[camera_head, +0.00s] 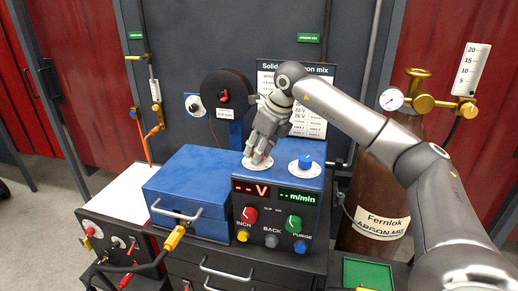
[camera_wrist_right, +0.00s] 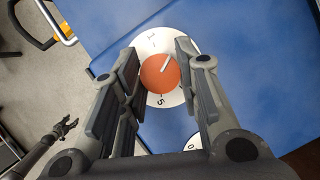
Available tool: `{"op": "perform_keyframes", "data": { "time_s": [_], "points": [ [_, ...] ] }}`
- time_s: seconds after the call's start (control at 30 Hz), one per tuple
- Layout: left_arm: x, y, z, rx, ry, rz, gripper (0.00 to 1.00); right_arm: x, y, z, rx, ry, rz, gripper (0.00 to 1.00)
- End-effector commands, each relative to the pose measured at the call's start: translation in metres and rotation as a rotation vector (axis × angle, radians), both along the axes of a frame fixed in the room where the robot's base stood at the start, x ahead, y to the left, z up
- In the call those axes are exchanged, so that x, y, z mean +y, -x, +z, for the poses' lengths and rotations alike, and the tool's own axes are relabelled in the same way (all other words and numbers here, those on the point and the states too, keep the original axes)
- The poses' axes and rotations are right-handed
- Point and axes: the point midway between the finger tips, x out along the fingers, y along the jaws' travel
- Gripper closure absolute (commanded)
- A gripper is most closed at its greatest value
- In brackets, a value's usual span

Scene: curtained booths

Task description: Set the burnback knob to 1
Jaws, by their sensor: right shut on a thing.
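An orange knob (camera_wrist_right: 160,74) with a white pointer line sits on a white round dial (camera_wrist_right: 151,41) on the blue machine top. The pointer is tilted to the upper right in the right wrist view; a 1 is at the dial's top, a 5 at its bottom. No burnback label is readable. My right gripper (camera_head: 259,155) reaches down over this dial and hides the knob in the head view. In the wrist view its fingers (camera_wrist_right: 157,74) are shut on the knob from both sides. My left gripper (camera_wrist_right: 67,128) shows only there, far off, fingers apart and empty.
A blue knob (camera_head: 306,161) on another white dial is close to the right. The front panel has red (camera_head: 250,215) and green (camera_head: 294,222) knobs below displays. A blue box (camera_head: 187,180) stands left, a brown gas cylinder (camera_head: 372,205) right.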

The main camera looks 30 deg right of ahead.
Motion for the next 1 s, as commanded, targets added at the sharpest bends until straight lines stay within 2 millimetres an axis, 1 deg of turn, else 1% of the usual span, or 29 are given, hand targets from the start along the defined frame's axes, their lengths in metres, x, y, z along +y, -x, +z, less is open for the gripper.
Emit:
{"op": "perform_keyframes", "data": {
  "time_s": [0.17, 0.7, 1.0],
  "points": [
    [0.0, 0.0, 0.006, 0.0, 0.0, 0.0, 0.47, -0.001, -0.001, 0.002, 0.0, -0.003, 0.102, 0.93],
    [0.0, 0.0, 0.034, 0.0, 0.0, 0.0, 0.47, -0.002, -0.003, 0.004, -0.002, -0.002, 0.565, 0.93],
    [0.0, 0.0, 0.044, 0.0, 0.0, 0.0, 0.47, -0.002, -0.003, 0.003, -0.004, -0.002, 0.742, 0.93]
  ]
}}
